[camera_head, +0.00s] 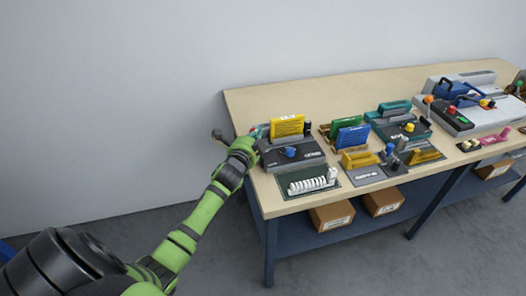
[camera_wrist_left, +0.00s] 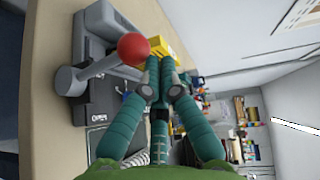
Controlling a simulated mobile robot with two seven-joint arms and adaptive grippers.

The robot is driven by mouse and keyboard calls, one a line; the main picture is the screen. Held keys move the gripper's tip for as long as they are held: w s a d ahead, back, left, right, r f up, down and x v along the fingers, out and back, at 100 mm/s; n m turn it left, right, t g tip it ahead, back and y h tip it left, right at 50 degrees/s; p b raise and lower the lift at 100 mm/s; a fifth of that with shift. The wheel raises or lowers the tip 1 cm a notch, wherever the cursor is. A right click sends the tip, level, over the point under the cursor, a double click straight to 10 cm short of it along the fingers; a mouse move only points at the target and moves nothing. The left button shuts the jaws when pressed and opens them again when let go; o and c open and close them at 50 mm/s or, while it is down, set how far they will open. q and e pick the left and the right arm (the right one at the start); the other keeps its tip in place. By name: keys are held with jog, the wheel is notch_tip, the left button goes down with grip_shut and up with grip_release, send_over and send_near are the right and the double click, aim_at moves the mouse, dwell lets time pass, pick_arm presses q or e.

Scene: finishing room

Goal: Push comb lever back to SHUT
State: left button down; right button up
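The comb lever (camera_wrist_left: 95,68) is a grey arm with a red ball knob (camera_wrist_left: 133,48), seen in the left wrist view. It sits on the side of a dark grey binding machine (camera_head: 292,152) at the left end of the table. An "OPEN" label (camera_wrist_left: 98,116) shows near the lever's base. My left gripper (camera_wrist_left: 160,66) has teal fingers drawn together at the tips, with nothing visible between them. The tips are close beside the red knob; I cannot tell whether they touch. In the head view the left gripper (camera_head: 260,132) is at the machine's left side.
A tray with white combs (camera_head: 312,183) lies in front. Blue (camera_head: 352,135) and green binders and a second machine (camera_head: 402,128) stand to the right on the wooden table (camera_head: 240,103). Free tabletop lies behind.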

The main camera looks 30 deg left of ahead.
aim_at(254, 129)
pick_arm(q)
jog(key=shift+w+a, duration=1.15)
jog(key=shift+a, duration=0.15)
pick_arm(e)
jog(key=shift+f, duration=0.2)
jog(key=shift+d, duration=0.1)
pick_arm(q)
jog(key=shift+r, duration=0.1)
pick_arm(e)
jog(key=shift+r, duration=0.1)
